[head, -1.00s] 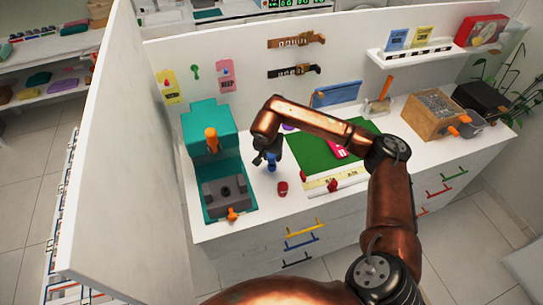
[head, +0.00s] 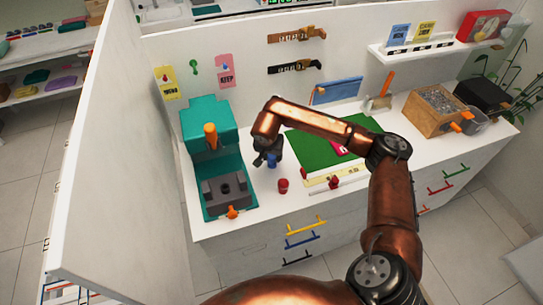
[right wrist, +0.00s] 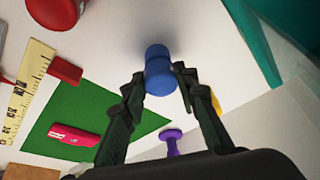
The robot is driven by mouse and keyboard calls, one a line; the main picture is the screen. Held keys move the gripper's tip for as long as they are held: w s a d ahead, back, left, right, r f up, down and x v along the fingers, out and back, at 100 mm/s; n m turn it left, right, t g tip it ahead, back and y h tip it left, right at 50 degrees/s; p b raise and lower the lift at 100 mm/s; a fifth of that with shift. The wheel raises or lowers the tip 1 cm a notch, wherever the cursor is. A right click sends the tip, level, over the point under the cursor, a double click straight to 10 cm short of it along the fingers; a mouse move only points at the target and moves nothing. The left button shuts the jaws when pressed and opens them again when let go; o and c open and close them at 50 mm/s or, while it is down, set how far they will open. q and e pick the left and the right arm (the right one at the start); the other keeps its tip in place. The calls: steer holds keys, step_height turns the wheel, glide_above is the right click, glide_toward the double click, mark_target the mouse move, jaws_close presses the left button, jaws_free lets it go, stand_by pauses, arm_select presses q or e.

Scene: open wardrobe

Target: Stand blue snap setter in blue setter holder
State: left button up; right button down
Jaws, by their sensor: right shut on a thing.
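The blue snap setter (right wrist: 160,76) is a short blue cylinder held between the fingertips of my right gripper (right wrist: 160,84). In the head view, the blue snap setter (head: 272,161) shows just below my right gripper (head: 266,156), low over the white worktop between the teal press and the green mat. In the right wrist view, a darker rounded blue part adjoins the brighter cylinder. I cannot tell whether this darker part is the blue setter holder or part of the setter. No separate blue holder stands out. My left gripper is not in view.
The teal press (head: 208,128) stands left of my right gripper. A red knob-like piece (head: 283,186) is close in front. The green mat (head: 318,143), ruler (head: 338,177) and pink tool (right wrist: 72,135) lie right. A purple piece (right wrist: 172,135) stands behind.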

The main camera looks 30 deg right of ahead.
steer(key=shift+f, duration=0.4)
steer(key=c, duration=1.5)
jaws_free()
steer(key=shift+o, duration=0.3)
steer(key=v, duration=1.2)
steer(key=shift+d, duration=0.1)
